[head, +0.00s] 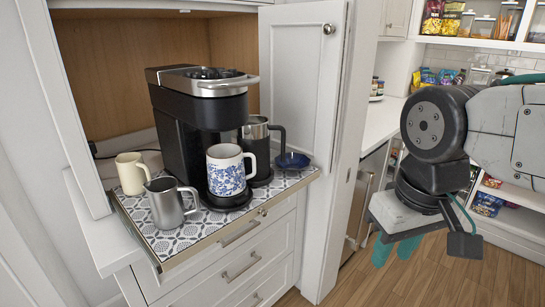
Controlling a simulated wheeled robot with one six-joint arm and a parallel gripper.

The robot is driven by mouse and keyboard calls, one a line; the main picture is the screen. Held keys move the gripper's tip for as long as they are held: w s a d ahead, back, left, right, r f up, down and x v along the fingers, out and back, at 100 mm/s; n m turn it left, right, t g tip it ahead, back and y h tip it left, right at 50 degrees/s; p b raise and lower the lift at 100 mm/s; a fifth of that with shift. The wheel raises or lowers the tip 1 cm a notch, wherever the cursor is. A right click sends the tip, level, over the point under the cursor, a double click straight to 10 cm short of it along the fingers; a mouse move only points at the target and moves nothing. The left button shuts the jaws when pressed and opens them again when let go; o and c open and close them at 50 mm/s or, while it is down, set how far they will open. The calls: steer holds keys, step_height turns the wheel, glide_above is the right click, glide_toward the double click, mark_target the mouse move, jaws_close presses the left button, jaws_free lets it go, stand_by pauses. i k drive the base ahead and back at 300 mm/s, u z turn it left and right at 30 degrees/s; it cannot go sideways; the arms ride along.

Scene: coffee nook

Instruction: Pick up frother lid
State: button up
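The frother (257,139), a silver and black jug with a dark handle, stands at the right side of the black coffee maker (190,135), partly behind a blue-and-white mug. I cannot make out a separate lid on its top. A small dark blue round piece (293,160) lies on the patterned mat just right of the frother; I cannot tell if it is the lid or a dish. My gripper (393,256) points down at the right, out over the floor, well apart from the mat. Its teal fingers are apart with nothing visible between them.
The patterned pull-out shelf (185,243) also bears a metal pitcher (169,203), a cream mug (131,173) and the blue-and-white mug (226,172). An open white cabinet door (303,75) stands between the shelf and my arm. Floor is clear below my gripper.

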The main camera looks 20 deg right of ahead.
mark_target(254, 137)
steer(key=k, duration=0.65)
steer(key=z, duration=0.55)
steer(key=i, duration=1.45)
steer(key=u, duration=0.5)
steer(key=i, duration=0.5)
steer(key=u, duration=0.45)
